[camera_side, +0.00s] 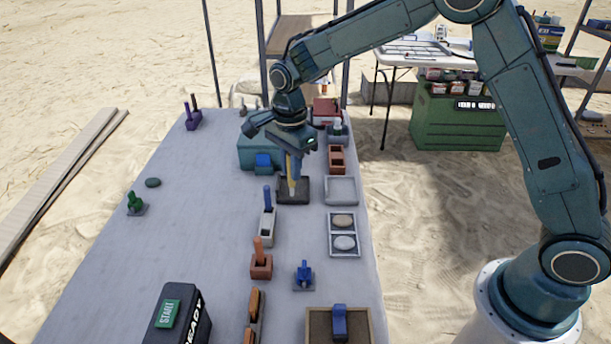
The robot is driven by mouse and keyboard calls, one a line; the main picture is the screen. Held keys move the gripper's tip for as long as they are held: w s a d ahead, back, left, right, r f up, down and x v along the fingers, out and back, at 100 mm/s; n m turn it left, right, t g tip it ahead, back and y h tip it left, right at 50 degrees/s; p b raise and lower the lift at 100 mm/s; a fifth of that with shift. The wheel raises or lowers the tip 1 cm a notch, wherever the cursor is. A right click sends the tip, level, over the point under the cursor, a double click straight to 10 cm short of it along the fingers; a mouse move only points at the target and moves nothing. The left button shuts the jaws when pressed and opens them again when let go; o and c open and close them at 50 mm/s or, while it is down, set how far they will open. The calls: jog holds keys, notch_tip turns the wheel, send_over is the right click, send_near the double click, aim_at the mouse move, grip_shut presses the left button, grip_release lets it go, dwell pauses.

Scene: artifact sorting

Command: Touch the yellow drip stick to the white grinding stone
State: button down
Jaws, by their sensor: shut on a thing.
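My gripper (292,158) is shut on the yellow drip stick (291,173), which points down with a pale tip at its lower end. The stick hangs over the dark square tray (284,200); I cannot tell whether its tip touches the tray. The white grinding stone (344,243) appears to be the pale oval in the front compartment of a light two-part tray (331,231), right of and nearer the camera than my gripper. A beige oval stone (343,220) lies in the compartment behind it.
An empty light tray (341,190) lies right of the dark tray. A grey holder with a blue stick (267,199), a brown holder with an orange stick (260,260) and a blue piece (304,275) stand nearer the camera. The table's left middle is largely clear.

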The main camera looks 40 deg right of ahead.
jog(key=s+d+f, duration=0.6)
jog(key=s+d, duration=0.1)
jog(key=s, duration=0.3)
jog(key=shift+s+d+f, duration=0.15)
jog(key=shift+s+d, duration=0.2)
jog(key=shift+s, duration=0.05)
jog(key=shift+f, duration=0.15)
jog(key=shift+f, duration=2.75)
jog(key=shift+f, duration=0.7)
dwell(1.1)
jog(key=shift+r, duration=0.15)
notch_tip(320, 180, up, 8)
dwell(1.5)
